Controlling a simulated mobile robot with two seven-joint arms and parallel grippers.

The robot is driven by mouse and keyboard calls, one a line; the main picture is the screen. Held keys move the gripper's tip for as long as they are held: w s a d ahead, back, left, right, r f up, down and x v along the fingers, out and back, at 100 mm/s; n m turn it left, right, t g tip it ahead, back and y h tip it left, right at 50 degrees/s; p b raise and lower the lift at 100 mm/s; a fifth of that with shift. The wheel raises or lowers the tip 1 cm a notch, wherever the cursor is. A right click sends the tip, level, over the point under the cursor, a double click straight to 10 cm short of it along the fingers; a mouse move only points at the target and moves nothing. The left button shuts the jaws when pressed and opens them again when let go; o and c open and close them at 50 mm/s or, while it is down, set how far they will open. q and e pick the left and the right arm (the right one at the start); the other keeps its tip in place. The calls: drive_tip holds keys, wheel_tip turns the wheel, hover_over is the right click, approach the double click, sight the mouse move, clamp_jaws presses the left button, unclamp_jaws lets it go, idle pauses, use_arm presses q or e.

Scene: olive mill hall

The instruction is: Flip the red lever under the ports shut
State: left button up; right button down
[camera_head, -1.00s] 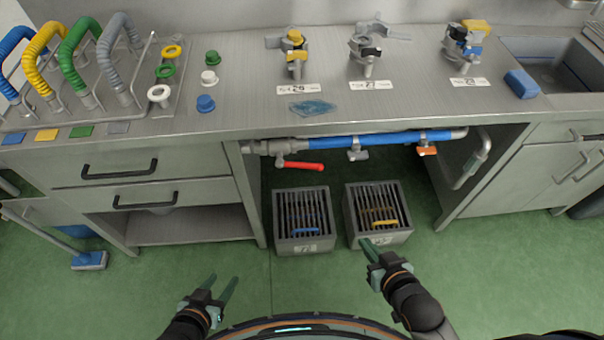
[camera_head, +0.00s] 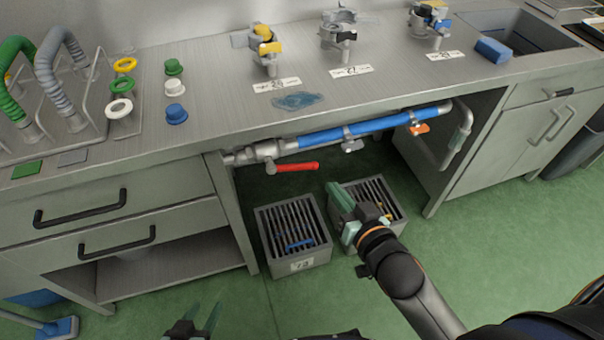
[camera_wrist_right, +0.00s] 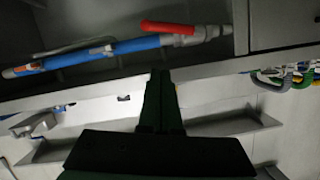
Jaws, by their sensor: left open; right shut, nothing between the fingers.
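The red lever (camera_head: 297,167) sits on the metal valve at the left end of the pipe under the counter and points right, roughly along the pipe. It also shows in the right wrist view (camera_wrist_right: 167,27), above the fingertips. The blue pipe (camera_head: 370,127) runs to the right of the valve. My right gripper (camera_head: 337,190) is shut and empty, in front of the right-hand crate, below and to the right of the lever and apart from it. My left gripper (camera_head: 203,320) is open and empty at the bottom edge, low in front of the cabinet.
Two grated grey boxes (camera_head: 303,265) stand on the floor under the pipe. The counter edge (camera_head: 200,145) overhangs the pipe. A drawer cabinet (camera_head: 90,205) bounds the space on the left.

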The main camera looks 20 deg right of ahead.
drive_tip(key=shift+w, duration=0.1)
idle(0.3)
drive_tip(key=b, duration=0.1)
approach(304, 164)
drive_tip(key=w+r, duration=0.2)
drive_tip(key=w, duration=0.2)
drive_tip(key=w+f, duration=0.1)
drive_tip(key=w+f+b, duration=0.1)
drive_tip(key=f, duration=0.1)
drive_tip(key=shift+w+a, duration=0.1)
drive_tip(key=shift+a, duration=0.3)
drive_tip(key=shift+f+m, duration=0.3)
